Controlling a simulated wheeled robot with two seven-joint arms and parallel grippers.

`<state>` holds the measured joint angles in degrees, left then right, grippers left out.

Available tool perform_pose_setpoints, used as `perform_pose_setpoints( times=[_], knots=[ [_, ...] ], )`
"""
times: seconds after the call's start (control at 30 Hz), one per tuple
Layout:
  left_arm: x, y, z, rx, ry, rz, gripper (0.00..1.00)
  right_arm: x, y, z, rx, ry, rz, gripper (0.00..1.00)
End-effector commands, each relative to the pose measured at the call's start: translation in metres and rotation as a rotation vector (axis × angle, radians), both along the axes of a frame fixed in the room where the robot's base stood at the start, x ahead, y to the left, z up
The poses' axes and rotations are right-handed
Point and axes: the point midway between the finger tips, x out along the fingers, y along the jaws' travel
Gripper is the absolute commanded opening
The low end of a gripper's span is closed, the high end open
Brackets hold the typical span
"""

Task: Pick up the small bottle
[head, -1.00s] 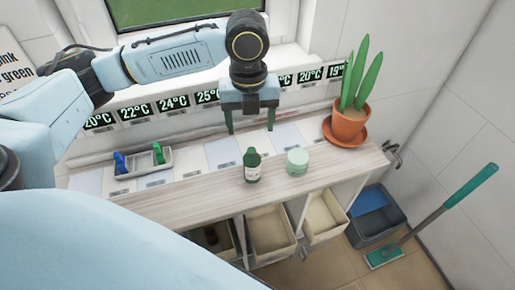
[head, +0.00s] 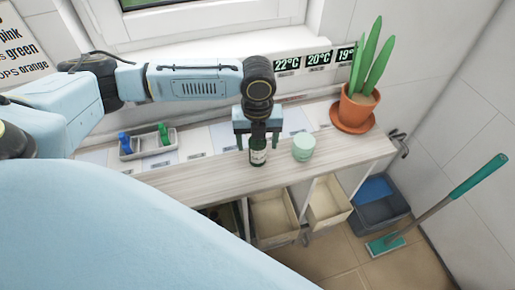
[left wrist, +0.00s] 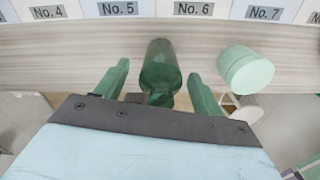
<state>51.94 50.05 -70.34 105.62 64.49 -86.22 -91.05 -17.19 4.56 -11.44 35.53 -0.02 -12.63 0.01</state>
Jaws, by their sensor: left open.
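The small bottle (head: 258,157) is dark green with a pale label and stands upright near the front of the wooden shelf top (head: 185,184). My left gripper (head: 257,144) is open above it, pointing down. In the left wrist view the bottle (left wrist: 160,68) lies between the two open green fingers of the gripper (left wrist: 158,88), with a gap on each side. In the head view the gripper hides the bottle's top. My right gripper is not in view.
A mint-green jar (head: 303,147) stands just right of the bottle. A potted plant (head: 353,110) is at the right end, and a grey tray (head: 148,145) with small blue and green items is at left. Open bins (head: 273,218) are below.

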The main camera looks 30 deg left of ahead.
Motion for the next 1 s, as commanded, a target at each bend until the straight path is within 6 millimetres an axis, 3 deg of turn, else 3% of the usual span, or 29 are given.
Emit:
perform_pose_setpoints(
  times=[0.23, 0.63, 0.87, 1.0],
  knots=[
    [0.000, 0.000, -0.002, -0.001, -0.001, 0.000, 0.68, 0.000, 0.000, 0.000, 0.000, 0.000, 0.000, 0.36],
    [0.000, 0.000, -0.001, 0.000, -0.001, 0.000, 0.18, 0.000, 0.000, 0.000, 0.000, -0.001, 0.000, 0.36],
    [0.001, 0.000, 0.001, 0.000, -0.003, 0.000, 0.18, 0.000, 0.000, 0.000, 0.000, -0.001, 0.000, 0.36],
    [0.002, 0.000, 0.017, -0.001, -0.006, 0.000, 0.18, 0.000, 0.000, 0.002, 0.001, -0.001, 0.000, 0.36]
  ],
)
